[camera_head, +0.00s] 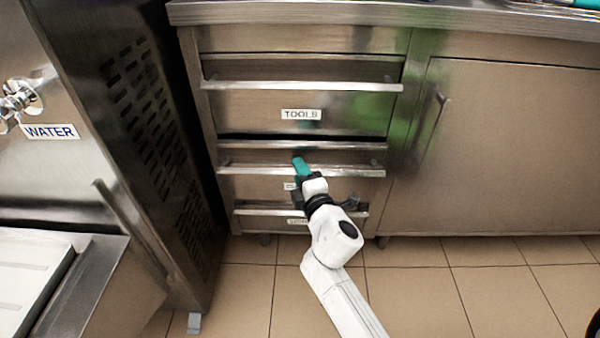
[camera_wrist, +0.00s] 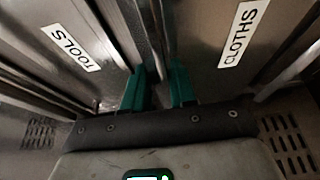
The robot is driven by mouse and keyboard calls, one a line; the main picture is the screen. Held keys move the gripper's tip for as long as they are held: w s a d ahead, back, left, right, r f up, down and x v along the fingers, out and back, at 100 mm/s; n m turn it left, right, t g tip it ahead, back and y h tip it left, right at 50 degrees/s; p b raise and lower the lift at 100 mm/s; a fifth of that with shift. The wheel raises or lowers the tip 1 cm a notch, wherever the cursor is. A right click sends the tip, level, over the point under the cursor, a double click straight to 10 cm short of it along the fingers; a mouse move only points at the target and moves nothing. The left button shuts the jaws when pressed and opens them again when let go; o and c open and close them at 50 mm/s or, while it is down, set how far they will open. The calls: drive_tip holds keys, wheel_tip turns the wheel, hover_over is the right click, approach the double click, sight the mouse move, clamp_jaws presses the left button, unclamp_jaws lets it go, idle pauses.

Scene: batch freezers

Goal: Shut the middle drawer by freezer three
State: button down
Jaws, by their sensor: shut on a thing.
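The middle drawer (camera_head: 255,186) is in the steel cabinet, below the drawer labelled TOOLS (camera_head: 301,115). A dark gap shows above it and its front stands out a little, so it is partly open. Its long bar handle (camera_head: 345,171) runs across the front. My gripper (camera_head: 301,167) has green fingers and is shut on this handle, near its middle. In the wrist view the handle bar (camera_wrist: 158,45) passes between the two fingers, with the CLOTHS label (camera_wrist: 243,33) on one side and TOOLS on the other. My gripper hides most of the drawer's label in the head view.
A lower drawer (camera_head: 262,222) with its own handle sits below, partly behind my arm. A cabinet door (camera_head: 500,150) is on the right. A dark vented machine (camera_head: 150,120) and a WATER tap (camera_head: 20,97) stand on the left. Tiled floor (camera_head: 430,290) is clear at the front right.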

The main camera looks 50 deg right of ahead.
drive_tip(key=shift+w+d, duration=0.6)
drive_tip(key=shift+d, duration=0.15)
drive_tip(key=shift+w+d, duration=0.55)
drive_tip(key=shift+d, duration=0.2)
drive_tip(key=c, duration=1)
unclamp_jaws()
drive_tip(key=shift+d, duration=0.1)
drive_tip(key=v, duration=1)
drive_tip(key=shift+s+a, duration=0.2)
drive_tip(key=shift+s, duration=0.1)
